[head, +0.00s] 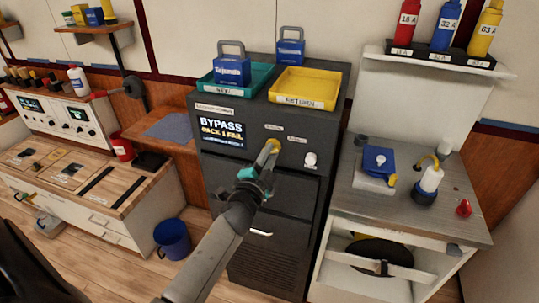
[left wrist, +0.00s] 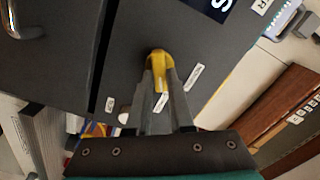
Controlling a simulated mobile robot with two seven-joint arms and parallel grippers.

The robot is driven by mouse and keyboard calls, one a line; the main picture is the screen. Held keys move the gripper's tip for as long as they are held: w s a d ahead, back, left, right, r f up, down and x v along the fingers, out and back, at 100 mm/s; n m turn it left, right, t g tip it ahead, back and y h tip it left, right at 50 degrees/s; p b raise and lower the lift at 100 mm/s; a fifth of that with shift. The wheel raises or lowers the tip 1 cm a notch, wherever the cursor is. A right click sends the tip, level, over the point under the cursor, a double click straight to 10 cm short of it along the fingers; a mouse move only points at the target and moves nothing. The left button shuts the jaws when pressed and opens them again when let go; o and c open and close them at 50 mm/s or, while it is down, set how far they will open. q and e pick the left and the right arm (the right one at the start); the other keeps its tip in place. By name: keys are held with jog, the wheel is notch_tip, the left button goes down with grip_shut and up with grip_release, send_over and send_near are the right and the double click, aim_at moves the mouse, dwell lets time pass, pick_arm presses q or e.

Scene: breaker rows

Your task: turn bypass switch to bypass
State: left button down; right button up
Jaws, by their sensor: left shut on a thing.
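The bypass switch has a yellow handle (head: 273,145) on the front of the dark grey cabinet (head: 270,119), right of the lit "BYPASS" display (head: 222,131). My left gripper (head: 267,159) reaches up to it and is shut on the handle. In the left wrist view the yellow handle (left wrist: 158,56) sits between the two grey fingers (left wrist: 159,85), its upper end showing. Small white labels (left wrist: 193,77) lie beside it on the panel, too small to read. The fingers hide part of the handle, so I cannot tell its exact setting. My right gripper is not in view.
A white knob (head: 310,159) is on the panel right of the switch. A teal tray (head: 207,98) and a yellow tray (head: 302,101) sit on the cabinet. A grey-topped bench (head: 400,211) stands right; a blue bucket (head: 172,240) is on the floor left.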

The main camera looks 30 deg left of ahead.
pick_arm(q)
jog(key=c, duration=0.8)
grip_release()
jog(key=v, duration=1.5)
jog(key=shift+b, duration=0.3)
jog(key=shift+s+f, duration=0.1)
jog(key=shift+s, duration=0.05)
jog(key=s+d+f+n+g+h+b, duration=0.1)
jog(key=s+d+f+g, duration=0.1)
jog(key=f, duration=0.9)
jog(key=s+d+f+n+g+h+b, duration=0.1)
jog(key=s+d+f+n+g, duration=0.15)
jog(key=f, duration=0.85)
jog(key=s+d+f+g+h, duration=0.2)
jog(key=d+f+g, duration=0.1)
jog(key=f, duration=0.7)
jog(key=s+f+n+g+b, duration=0.1)
jog(key=s+f+g, duration=0.3)
jog(key=s+f, duration=0.6)
jog(key=s+d+f+n+g+b, duration=0.1)
jog(key=s+f+g, duration=0.4)
jog(key=s+f, duration=0.5)
jog(key=s+n, duration=0.1)
jog(key=s, duration=0.5)
jog(key=shift+s+d+b, duration=0.15)
jog(key=shift+s+b, duration=0.1)
jog(key=shift+b, duration=0.05)
